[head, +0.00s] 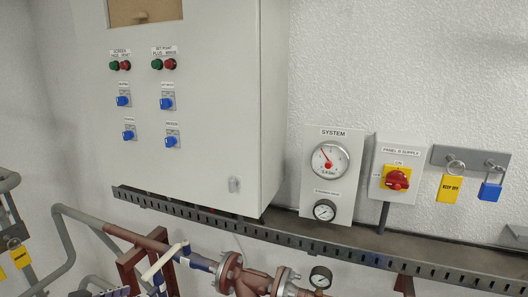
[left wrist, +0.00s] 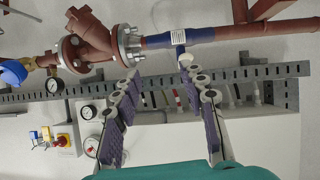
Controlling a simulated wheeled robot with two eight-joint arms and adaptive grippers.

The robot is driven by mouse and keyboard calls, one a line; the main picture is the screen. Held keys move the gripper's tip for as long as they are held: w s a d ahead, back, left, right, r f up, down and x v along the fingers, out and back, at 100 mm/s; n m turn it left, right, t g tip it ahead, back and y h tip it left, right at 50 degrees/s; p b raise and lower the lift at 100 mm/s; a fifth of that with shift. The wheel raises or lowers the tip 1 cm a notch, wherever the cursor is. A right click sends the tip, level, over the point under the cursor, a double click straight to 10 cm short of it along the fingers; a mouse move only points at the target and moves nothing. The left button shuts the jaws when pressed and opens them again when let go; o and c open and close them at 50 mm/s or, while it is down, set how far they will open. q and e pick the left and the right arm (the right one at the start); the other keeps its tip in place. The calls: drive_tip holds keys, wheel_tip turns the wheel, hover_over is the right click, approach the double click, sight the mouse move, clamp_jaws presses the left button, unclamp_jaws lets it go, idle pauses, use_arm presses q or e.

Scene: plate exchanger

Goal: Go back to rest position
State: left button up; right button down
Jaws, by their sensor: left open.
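My left gripper (left wrist: 161,78) is open in the left wrist view, with its two purple-padded fingers spread apart. Nothing shows held between them. Beyond the fingertips are the slotted rail (left wrist: 232,76) and a red and blue pipe (left wrist: 214,34). A white-ended valve handle (left wrist: 185,60) shows close to the right fingertip; I cannot tell whether they touch. In the head view the handle (head: 165,262) is a pale lever by the pipe at the bottom. Some purple and grey finger parts seem to show at the bottom edge there. My right gripper is in neither view.
A grey cabinet (head: 217,100) with blue switches stands above the rail (head: 330,242). To its right are a gauge panel (head: 315,180), a red rotary switch (head: 396,180), a yellow tag (head: 449,188) and a blue padlock (head: 490,191). Flanged red pipework (head: 255,282) runs below.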

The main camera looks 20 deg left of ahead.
use_arm(q)
drive_tip(key=d+f+g+b, duration=0.1)
drive_tip(key=d+f, duration=0.3)
drive_tip(key=d, duration=0.5)
drive_tip(key=d+f+g+y+b, duration=0.1)
drive_tip(key=d+f, duration=0.3)
drive_tip(key=d, duration=0.6)
drive_tip(key=s+d+f+g+y+b, duration=0.1)
drive_tip(key=d+f, duration=0.3)
drive_tip(key=d, duration=0.6)
drive_tip(key=shift+f+n+g+b, duration=0.2)
drive_tip(key=shift+n+g+b, duration=0.3)
drive_tip(key=shift+g, duration=0.4)
drive_tip(key=shift+d, duration=0.1)
drive_tip(key=shift+c, duration=0.8)
